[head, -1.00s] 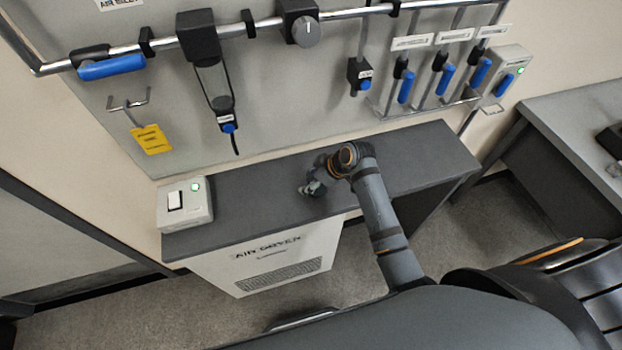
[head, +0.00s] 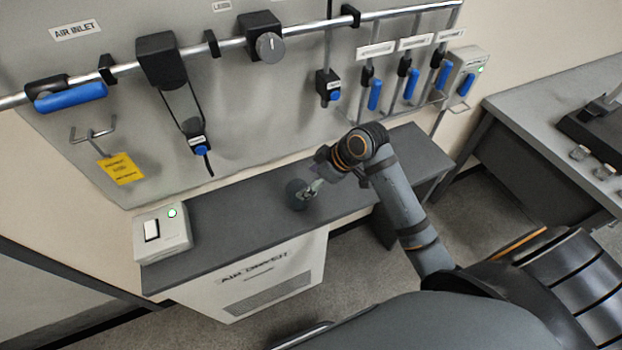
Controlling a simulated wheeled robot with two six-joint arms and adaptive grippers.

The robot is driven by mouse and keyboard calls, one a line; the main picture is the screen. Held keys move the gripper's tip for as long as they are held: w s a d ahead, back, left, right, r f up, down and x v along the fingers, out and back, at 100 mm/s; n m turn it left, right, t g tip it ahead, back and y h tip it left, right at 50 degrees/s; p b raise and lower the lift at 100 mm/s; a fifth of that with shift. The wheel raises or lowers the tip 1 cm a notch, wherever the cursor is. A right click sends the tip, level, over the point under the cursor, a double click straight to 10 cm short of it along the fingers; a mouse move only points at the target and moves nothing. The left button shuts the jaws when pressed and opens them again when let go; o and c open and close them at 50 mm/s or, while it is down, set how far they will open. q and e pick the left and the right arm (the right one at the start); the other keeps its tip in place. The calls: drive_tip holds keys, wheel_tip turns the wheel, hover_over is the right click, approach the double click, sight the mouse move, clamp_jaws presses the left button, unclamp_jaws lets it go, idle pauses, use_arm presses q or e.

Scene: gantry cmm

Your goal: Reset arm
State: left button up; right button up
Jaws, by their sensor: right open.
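My right arm reaches up from the lower right, and its gripper (head: 312,187) hangs over the dark shelf top of the air dryer. The gripper is open, small in the picture and partly hidden by its own wrist. A small dark round thing (head: 296,194) shows at its fingertips against the shelf; I cannot tell what it is or whether they touch. My left gripper is not in view.
The dark shelf (head: 225,213) carries a white switch box (head: 163,232) with a green light at its left end. Behind stands a grey panel with a pipe, a black knob (head: 269,47), blue-handled valves (head: 375,94) and a yellow tag (head: 121,168). A grey table (head: 545,115) stands at right.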

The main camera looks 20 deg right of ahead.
drive_tip(key=shift+s+d+r, duration=0.1)
drive_tip(key=shift+s+r, duration=0.05)
drive_tip(key=shift+r, duration=0.15)
drive_tip(key=s+d+f+m+h, duration=0.3)
drive_tip(key=s+f+m, duration=0.1)
drive_tip(key=s, duration=0.4)
drive_tip(key=s+d+f+m+h, duration=0.3)
drive_tip(key=s+m, duration=0.1)
drive_tip(key=s, duration=0.3)
wheel_tip(320, 180, down, 25)
drive_tip(key=s+d+g, duration=0.2)
drive_tip(key=s+d, duration=0.1)
drive_tip(key=s+d+f+m+g, duration=0.1)
drive_tip(key=s+f, duration=1.6)
drive_tip(key=s, duration=0.1)
drive_tip(key=shift+s+f, duration=0.35)
